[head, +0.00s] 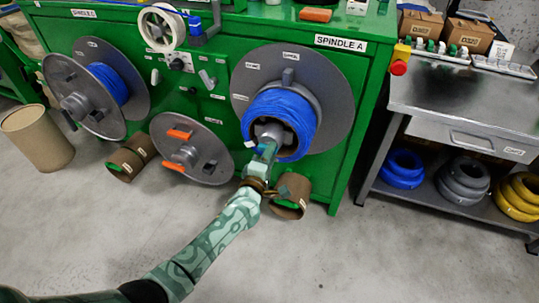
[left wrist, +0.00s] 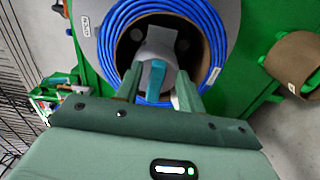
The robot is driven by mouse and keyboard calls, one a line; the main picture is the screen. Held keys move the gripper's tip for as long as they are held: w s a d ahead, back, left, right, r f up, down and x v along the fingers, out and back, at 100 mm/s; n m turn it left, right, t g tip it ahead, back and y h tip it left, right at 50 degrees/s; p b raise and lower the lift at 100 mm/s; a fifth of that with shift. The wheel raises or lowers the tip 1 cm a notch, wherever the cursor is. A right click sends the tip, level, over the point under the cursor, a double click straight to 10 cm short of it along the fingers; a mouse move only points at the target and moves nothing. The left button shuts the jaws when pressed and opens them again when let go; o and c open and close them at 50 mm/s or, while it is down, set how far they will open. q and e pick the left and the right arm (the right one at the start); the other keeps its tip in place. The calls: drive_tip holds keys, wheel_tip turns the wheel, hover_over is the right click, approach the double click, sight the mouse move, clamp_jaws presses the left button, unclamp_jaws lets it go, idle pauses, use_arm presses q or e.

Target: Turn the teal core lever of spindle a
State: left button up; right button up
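Spindle A (head: 322,78) is a grey flange on the green machine, with a blue cable coil (head: 287,112) around its core. In the left wrist view the teal core lever (left wrist: 157,77) stands out from the grey hub (left wrist: 154,50) inside the blue coil (left wrist: 113,28). My left gripper (head: 264,150) is in front of the core in the head view. In the left wrist view its two fingers (left wrist: 157,88) are apart, one on each side of the lever, with gaps between. In the head view the gripper largely hides the lever. My right gripper is not in view.
Spindle C (head: 65,82) is at left. A cardboard tube (head: 292,195) lies below the gripper. A steel bench (head: 455,105) with coils beneath stands at right. The floor in front is clear.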

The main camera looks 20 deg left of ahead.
use_arm(q)
drive_tip(key=shift+r, duration=0.1)
